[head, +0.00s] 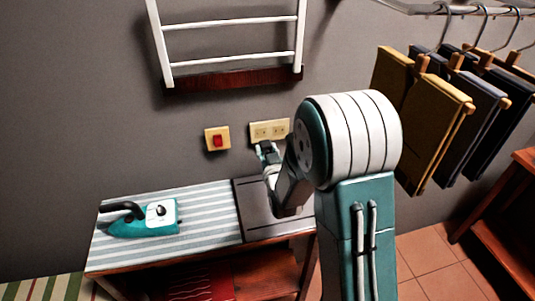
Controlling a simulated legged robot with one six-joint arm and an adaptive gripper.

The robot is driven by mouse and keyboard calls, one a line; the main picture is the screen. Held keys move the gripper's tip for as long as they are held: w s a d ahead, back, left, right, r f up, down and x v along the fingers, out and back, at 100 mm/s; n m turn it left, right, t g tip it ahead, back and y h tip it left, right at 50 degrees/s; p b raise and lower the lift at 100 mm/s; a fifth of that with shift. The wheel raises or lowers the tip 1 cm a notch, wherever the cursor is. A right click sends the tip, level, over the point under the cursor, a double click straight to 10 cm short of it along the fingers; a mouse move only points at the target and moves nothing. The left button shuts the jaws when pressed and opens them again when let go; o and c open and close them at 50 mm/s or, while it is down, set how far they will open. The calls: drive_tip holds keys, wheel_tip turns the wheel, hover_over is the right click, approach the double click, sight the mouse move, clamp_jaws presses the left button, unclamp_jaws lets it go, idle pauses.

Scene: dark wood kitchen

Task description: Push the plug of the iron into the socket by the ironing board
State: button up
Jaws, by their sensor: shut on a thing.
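The teal and white iron (148,220) lies on the left part of the striped ironing board (208,205). The cream double socket (271,129) is on the grey wall above the back edge of the board. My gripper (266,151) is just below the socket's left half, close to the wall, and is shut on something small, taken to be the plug. The plug is too small and too covered by the fingers to make out. I cannot tell whether it touches the socket. No cord can be made out.
A red switch on a cream plate (217,139) is left of the socket. A white rack (232,52) hangs above. Trousers on hangers (425,115) hang at the right. A dark panel (250,215) covers the board's right end. A wooden shelf (265,275) is below.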

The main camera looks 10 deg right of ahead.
drive_tip(key=shift+w, duration=1.9)
drive_tip(key=shift+w+r, duration=0.1)
drive_tip(key=shift+w, duration=0.4)
idle(0.9)
drive_tip(key=o, duration=1.1)
drive_tip(key=shift+o, duration=0.2)
approach(263, 142)
drive_tip(key=shift+w+d+f, duration=0.3)
drive_tip(key=shift+w+f, duration=0.4)
drive_tip(key=shift+f, duration=0.2)
